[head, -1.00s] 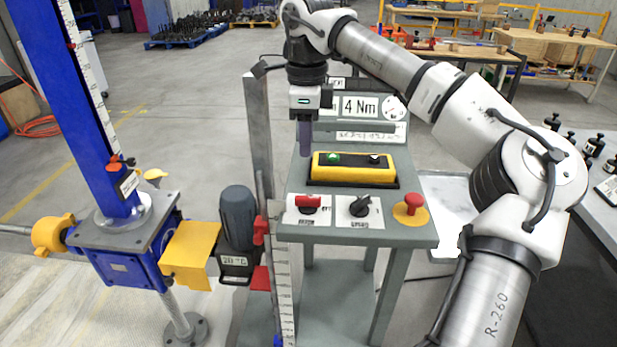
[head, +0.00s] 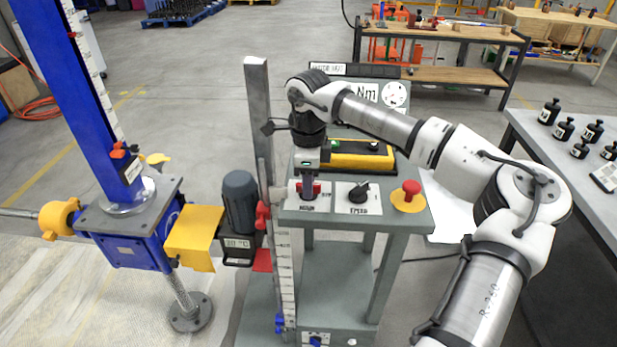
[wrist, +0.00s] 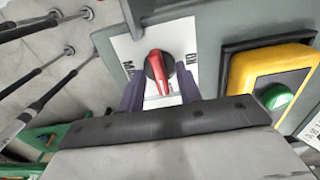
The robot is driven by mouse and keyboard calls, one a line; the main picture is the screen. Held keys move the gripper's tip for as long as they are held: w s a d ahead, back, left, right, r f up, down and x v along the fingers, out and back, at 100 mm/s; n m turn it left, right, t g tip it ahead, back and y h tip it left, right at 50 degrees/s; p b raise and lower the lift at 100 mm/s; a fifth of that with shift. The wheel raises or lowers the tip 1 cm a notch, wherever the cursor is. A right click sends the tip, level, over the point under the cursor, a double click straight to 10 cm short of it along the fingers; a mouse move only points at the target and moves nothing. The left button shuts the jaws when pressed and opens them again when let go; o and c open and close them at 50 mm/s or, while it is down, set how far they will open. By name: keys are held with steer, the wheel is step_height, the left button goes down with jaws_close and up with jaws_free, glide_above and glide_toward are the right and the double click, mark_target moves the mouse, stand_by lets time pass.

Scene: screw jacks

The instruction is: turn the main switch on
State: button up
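The red knob (head: 317,188) sits on a white plate at the left of the grey control panel. It also shows in the wrist view (wrist: 157,68) with a dark round base and a partly covered label. My gripper (head: 308,184) is above the knob, pointing down at it. In the wrist view my gripper (wrist: 160,84) is open, with one purple finger on each side of the red handle. Gaps show between the fingers and the handle. Whether the fingertips reach down to the knob's depth is hard to tell.
A yellow box with a green button (wrist: 278,97) stands just behind the knob. A black speed knob (head: 359,192) and a red mushroom button (head: 411,188) are to the right. A grey post (head: 259,120) and a blue screw jack (head: 125,245) stand to the left.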

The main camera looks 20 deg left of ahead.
steer(key=shift+c, duration=0.4)
jaws_close()
steer(key=shift+n, duration=0.3)
steer(key=n+b, duration=0.2)
steer(key=shift+f+n, duration=0.1)
steer(key=shift+n, duration=0.3)
steer(key=n+b, duration=0.1)
steer(key=n, duration=0.4)
steer(key=n+b, duration=0.1)
steer(key=n, duration=0.3)
steer(key=shift+n, duration=2.7)
